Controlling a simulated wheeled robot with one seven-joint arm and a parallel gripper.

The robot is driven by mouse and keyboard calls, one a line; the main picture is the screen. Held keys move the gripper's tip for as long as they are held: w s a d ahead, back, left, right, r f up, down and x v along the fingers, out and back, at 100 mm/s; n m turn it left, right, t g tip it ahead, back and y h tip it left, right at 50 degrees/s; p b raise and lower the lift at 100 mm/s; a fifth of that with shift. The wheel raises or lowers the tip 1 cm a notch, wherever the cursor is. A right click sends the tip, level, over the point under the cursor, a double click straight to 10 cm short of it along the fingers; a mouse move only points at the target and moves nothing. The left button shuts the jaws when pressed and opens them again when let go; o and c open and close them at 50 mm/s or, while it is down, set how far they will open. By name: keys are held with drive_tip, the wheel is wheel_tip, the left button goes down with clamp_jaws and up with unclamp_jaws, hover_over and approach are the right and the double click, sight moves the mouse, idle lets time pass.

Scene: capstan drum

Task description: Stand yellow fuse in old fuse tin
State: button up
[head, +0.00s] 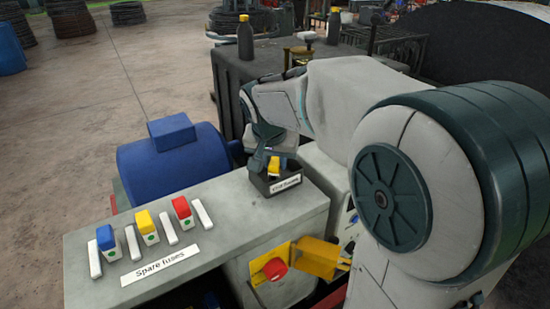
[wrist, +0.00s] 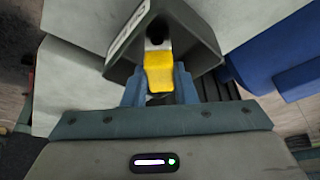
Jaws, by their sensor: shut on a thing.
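The yellow fuse (wrist: 158,72) is between the fingers of my gripper (wrist: 160,88) in the wrist view. It also shows in the head view (head: 273,165), at the mouth of the tin. The old fuse tin (head: 262,188) is a dark open box with a white label, on the far end of the grey cabinet top. My gripper (head: 268,160) is shut on the fuse, over the tin. In the wrist view the tin (wrist: 199,40) surrounds the fuse's far end. Whether the fuse touches the tin's floor is hidden.
Blue (head: 106,238), yellow (head: 146,224) and red (head: 182,210) fuses stand in a row by the "Spare fuses" label (head: 160,265), between white strips. A blue motor housing (head: 175,160) lies behind the cabinet (head: 225,225). A yellow box with a red knob (head: 275,268) is on its front.

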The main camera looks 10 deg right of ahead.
drive_tip(key=shift+f, duration=0.2)
drive_tip(key=o, duration=1)
drive_tip(key=shift+r, duration=0.1)
drive_tip(key=shift+r, duration=0.3)
drive_tip(key=v, duration=1.1)
drive_tip(key=s+f+n, duration=0.2)
drive_tip(key=s+f, duration=0.3)
drive_tip(key=s+d+f+n+y, duration=0.1)
drive_tip(key=s+f, duration=0.4)
drive_tip(key=s, duration=0.1)
drive_tip(key=s+d+f+n+y+b, duration=0.1)
drive_tip(key=s+f+n, duration=0.1)
drive_tip(key=s+f, duration=0.3)
drive_tip(key=shift+s+d+f+n+g, duration=0.1)
drive_tip(key=shift+s+f+n+g, duration=0.2)
drive_tip(key=shift+s+g, duration=0.15)
